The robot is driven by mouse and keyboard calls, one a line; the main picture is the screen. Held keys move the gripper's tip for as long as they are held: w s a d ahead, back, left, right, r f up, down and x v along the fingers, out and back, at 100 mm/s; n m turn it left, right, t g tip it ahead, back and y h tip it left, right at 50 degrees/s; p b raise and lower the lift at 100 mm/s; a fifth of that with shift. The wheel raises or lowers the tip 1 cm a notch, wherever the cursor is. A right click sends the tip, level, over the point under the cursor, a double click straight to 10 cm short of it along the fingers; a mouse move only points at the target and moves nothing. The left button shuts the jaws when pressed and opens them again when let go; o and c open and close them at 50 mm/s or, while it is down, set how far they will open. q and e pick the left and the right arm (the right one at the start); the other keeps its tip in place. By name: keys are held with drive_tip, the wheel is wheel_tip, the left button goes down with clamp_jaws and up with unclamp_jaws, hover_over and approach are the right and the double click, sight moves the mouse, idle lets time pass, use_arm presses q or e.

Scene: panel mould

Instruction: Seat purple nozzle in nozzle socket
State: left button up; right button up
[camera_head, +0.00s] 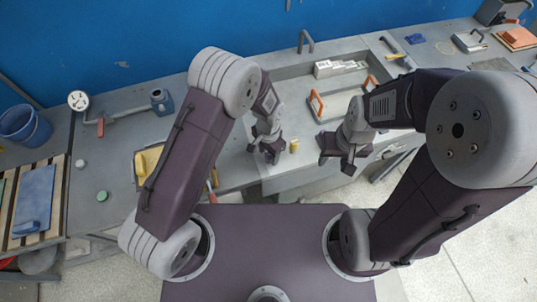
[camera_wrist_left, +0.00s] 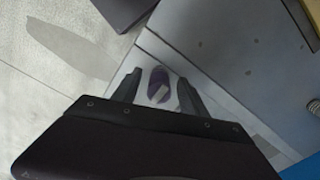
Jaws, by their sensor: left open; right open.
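The purple nozzle (camera_wrist_left: 157,82) shows in the left wrist view as a small purple piece with a pale part, on or over a light grey surface. My left gripper (camera_wrist_left: 158,90) is open, with a finger on each side of the nozzle and gaps visible. In the head view, my left gripper (camera_head: 270,158) hangs over the front part of the grey bench, and the nozzle is hidden or too small to make out. My right gripper (camera_head: 338,165) is open near the bench's front edge, to the right. I cannot identify the nozzle socket in either view.
A recessed tray with orange handles (camera_head: 340,102) and white blocks (camera_head: 340,67) lies behind the grippers. A small yellow piece (camera_head: 293,146) stands between them. The bench (camera_head: 225,150) ends just in front of the grippers.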

use_arm(q)
drive_tip(key=shift+d, duration=0.1)
clamp_jaws()
drive_tip(key=shift+r, duration=0.5)
wheel_tip(320, 180, up, 3)
drive_tip(key=shift+f+b, duration=0.1)
drive_tip(key=shift+b, duration=0.3)
drive_tip(key=d+r+b, duration=0.1)
drive_tip(key=d+r, duration=0.6)
drive_tip(key=d, duration=0.4)
drive_tip(key=shift+w+d+r, duration=0.15)
drive_tip(key=shift+d, duration=0.15)
